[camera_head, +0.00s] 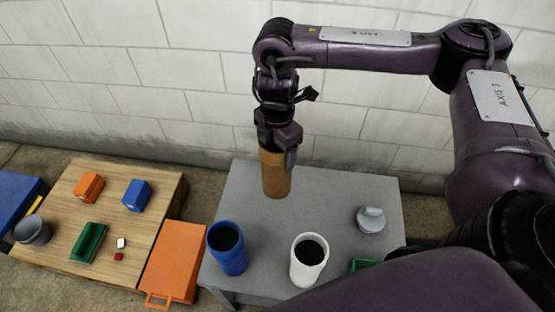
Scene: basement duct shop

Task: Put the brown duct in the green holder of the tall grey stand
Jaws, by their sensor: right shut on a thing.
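The brown duct (275,177) is upright in my right gripper (279,146), which is shut on its upper end. The duct shows in front of the back left part of the tall grey stand (330,190); I cannot tell whether its lower end touches the top. A green piece (362,264), probably the green holder, shows only in small part at the stand's front right; my right arm hides the rest. A blue holder (228,260) and a white holder (307,273), each with a dark opening, stand at the front. My left gripper is out of view.
A grey knobbed object (370,220) stands on the stand's right side. An orange case (175,258) lies between the stand and a wooden table (130,190) holding small boxes, a green tray (87,242) and a grey pot (33,230). A block wall rises behind.

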